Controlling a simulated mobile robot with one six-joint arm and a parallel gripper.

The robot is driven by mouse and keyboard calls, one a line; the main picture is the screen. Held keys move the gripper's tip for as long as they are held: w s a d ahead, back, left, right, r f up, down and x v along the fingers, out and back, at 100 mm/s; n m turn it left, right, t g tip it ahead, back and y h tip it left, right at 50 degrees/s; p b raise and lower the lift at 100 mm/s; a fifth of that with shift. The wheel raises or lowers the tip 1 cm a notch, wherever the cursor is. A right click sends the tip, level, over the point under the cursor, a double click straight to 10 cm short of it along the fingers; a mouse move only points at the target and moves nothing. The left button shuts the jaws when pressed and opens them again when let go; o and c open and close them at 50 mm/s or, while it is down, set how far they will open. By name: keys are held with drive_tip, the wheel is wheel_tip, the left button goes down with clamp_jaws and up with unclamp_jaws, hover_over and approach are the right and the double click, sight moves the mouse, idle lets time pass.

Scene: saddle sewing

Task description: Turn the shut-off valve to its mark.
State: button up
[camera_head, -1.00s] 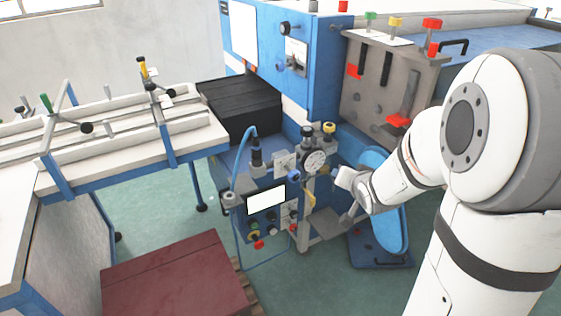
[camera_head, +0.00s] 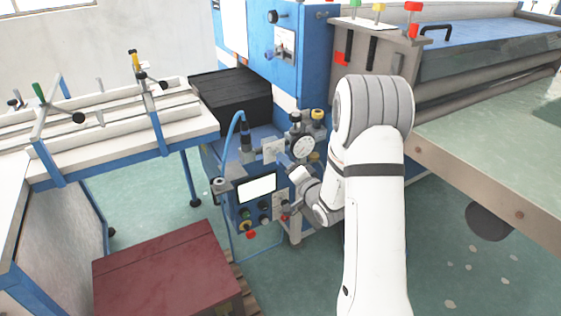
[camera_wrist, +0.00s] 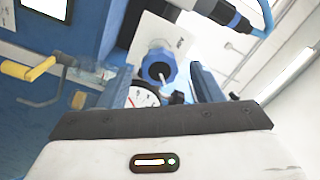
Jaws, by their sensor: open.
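A blue round knob (camera_wrist: 157,68) with a white pointer line, which looks like the shut-off valve, sits in front of a white plate (camera_wrist: 168,34) in the wrist view. Its mark cannot be made out. My gripper (camera_wrist: 161,74) is open, its two fingers left and right of the knob in the picture. I cannot tell how deep the knob is between them, and I see no grip. In the head view my gripper (camera_head: 293,175) is at the valve panel below the gauge, and the knob is hidden there.
A dial gauge (camera_head: 303,146) stands close above my gripper; part of it shows in the wrist view (camera_wrist: 143,97). A yellow-handled lever (camera_wrist: 28,68) is at the wrist view's left. A control box with a screen (camera_head: 257,188) stands beside my gripper. A dark red box (camera_head: 168,270) occupies the floor.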

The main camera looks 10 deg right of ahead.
drive_tip(key=shift+x, duration=1.45)
drive_tip(key=shift+c, duration=0.3)
